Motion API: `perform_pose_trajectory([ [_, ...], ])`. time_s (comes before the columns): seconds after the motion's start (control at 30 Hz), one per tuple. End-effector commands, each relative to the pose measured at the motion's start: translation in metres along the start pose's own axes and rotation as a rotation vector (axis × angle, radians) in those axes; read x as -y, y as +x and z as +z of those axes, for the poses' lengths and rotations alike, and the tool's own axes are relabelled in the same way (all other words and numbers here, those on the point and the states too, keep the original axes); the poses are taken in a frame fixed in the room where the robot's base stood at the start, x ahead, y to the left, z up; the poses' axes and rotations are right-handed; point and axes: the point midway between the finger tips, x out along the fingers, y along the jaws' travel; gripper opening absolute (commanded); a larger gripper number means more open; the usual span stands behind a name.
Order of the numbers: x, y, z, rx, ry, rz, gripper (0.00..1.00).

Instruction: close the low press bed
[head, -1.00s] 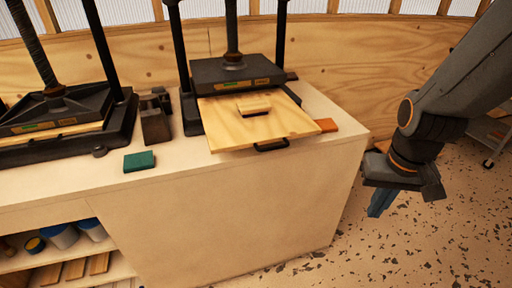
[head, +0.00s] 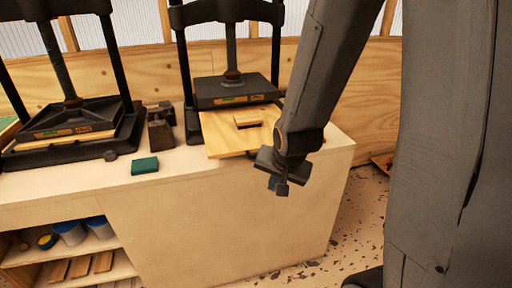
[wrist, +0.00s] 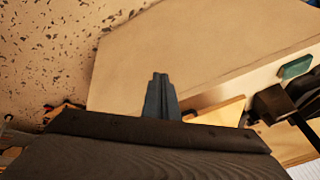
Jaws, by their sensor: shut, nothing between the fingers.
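The press bed (head: 225,140), a pale wooden board, sticks out toward me from under the dark platen (head: 236,90) of the right-hand press. A small wooden block (head: 247,120) lies on it. Part of the bed also shows in the wrist view (wrist: 222,112), beyond my fingers. My gripper (head: 281,188) is shut and empty, pointing down in front of the counter near the bed's front right corner. I cannot tell whether the gripper touches the bed.
The counter (head: 230,200) holds a second press (head: 70,125) at the left, a dark metal piece (head: 160,130) between the presses and a green block (head: 145,166) near the front edge. Open shelves (head: 75,260) lie below left. Speckled floor (head: 345,225) is free at the right.

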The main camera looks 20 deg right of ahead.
Motion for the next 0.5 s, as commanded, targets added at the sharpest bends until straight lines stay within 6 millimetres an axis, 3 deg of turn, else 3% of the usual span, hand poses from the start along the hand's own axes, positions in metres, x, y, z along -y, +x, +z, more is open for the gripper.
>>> perform_pose_trajectory([
  [0.2, 0.025, 0.007, -0.053, -0.191, 0.511, -0.233, 0.0],
  [0.33, 0.035, 0.003, -0.074, -0.238, 0.737, -0.378, 0.0],
  [0.5, 0.043, -0.003, -0.088, -0.253, 0.899, -0.499, 0.0],
])
